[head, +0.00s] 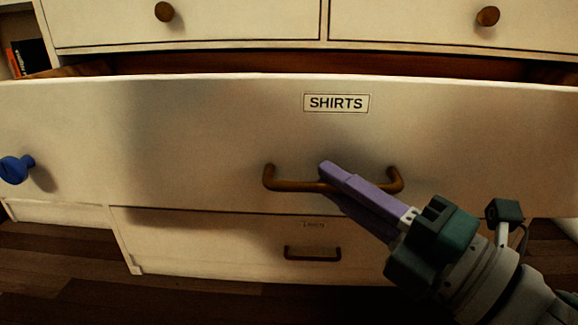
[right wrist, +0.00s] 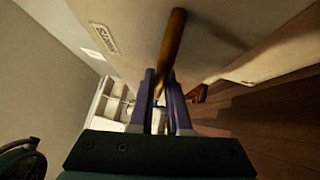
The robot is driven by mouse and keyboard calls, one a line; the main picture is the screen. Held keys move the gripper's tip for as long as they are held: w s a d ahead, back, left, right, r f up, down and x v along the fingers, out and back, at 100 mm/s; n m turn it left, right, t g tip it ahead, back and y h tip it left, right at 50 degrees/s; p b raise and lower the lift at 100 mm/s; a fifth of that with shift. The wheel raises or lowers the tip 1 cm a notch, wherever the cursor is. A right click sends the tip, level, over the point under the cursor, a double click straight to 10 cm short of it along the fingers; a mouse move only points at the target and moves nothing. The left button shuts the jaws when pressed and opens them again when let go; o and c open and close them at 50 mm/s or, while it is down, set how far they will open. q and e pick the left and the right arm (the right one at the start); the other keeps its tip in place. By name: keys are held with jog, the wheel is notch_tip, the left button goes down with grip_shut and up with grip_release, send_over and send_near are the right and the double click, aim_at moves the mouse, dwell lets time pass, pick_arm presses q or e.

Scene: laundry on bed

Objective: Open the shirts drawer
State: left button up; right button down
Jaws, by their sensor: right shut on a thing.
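The white shirts drawer (head: 180,130) has a front marked with a SHIRTS label (head: 336,103). It stands out from the dresser, with a dark gap above its top edge. Its brown bar handle (head: 285,185) is on the front below the label. My right gripper (head: 328,178) comes in from the lower right and its purple fingers are shut on the handle. In the right wrist view the handle (right wrist: 172,45) passes between the fingers (right wrist: 160,82). The drawer's inside is mostly hidden. My left gripper is not in view.
Below is a closed drawer with a smaller handle (head: 312,253); its label is too dark to read surely. Two drawers with round knobs (head: 164,12) are above. A blue knob (head: 15,169) sticks out at the left. Dark wood floor (head: 60,270) lies below.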

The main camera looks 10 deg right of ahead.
jog(key=c, duration=0.9)
grip_release()
jog(key=p+v, duration=0.2)
jog(key=v, duration=0.8)
